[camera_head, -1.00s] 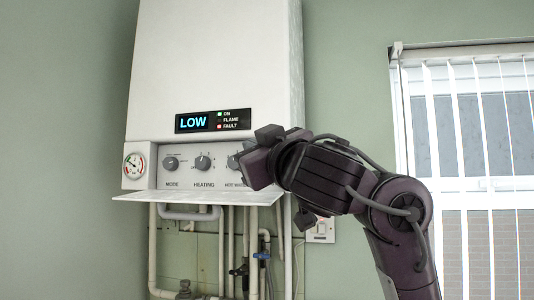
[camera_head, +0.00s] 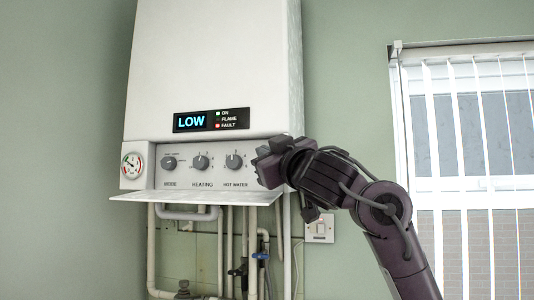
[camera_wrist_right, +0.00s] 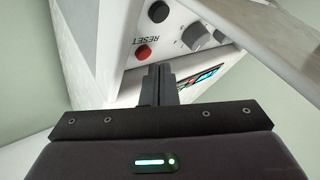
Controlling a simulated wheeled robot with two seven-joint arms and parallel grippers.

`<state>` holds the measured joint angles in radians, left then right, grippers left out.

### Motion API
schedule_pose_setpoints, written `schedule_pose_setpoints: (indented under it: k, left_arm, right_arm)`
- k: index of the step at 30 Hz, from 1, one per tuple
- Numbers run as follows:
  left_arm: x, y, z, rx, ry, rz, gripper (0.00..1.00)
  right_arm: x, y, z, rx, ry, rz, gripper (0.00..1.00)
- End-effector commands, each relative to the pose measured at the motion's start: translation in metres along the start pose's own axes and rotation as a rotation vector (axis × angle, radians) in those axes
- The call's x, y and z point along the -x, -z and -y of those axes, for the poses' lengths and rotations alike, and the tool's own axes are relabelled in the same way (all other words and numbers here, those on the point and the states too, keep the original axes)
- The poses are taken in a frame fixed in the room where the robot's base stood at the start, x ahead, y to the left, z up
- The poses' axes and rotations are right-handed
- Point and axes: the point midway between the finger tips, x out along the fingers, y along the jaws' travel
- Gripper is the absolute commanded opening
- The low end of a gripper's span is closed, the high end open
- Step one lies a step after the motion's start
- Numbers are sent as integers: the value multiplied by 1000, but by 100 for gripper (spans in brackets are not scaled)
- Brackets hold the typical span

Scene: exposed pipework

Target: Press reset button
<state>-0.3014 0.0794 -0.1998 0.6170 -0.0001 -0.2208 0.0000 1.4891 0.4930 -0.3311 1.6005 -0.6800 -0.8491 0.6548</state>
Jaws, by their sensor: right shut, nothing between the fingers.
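The red reset button (camera_wrist_right: 143,52) sits on the boiler's control panel beside the printed word RESET in the right wrist view. In the head view it does not show; my right gripper covers that end of the panel (camera_head: 215,174). My right gripper (camera_head: 262,168) is at the right end of the panel, to the right of the hot water knob. In the right wrist view its fingers (camera_wrist_right: 158,70) are shut and empty, with the tips close to the red button and a little to its right. I cannot tell whether they touch anything. My left gripper is not in view.
A black knob or button (camera_wrist_right: 158,12) lies near the red one. The mode, heating and hot water (camera_head: 234,161) knobs line the panel. An open flap (camera_head: 195,198) juts out below, above pipes (camera_head: 231,250).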

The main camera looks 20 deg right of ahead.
Motion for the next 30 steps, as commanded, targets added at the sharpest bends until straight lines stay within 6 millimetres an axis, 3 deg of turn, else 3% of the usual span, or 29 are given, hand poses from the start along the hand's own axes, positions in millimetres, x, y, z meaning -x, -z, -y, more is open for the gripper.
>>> schedule_pose_setpoints:
  k: [5,30]
  left_arm:
    - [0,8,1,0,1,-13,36]
    - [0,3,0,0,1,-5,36]
  right_arm:
    - [0,0,0,0,0,0,0]
    - [0,0,0,0,0,0,0]
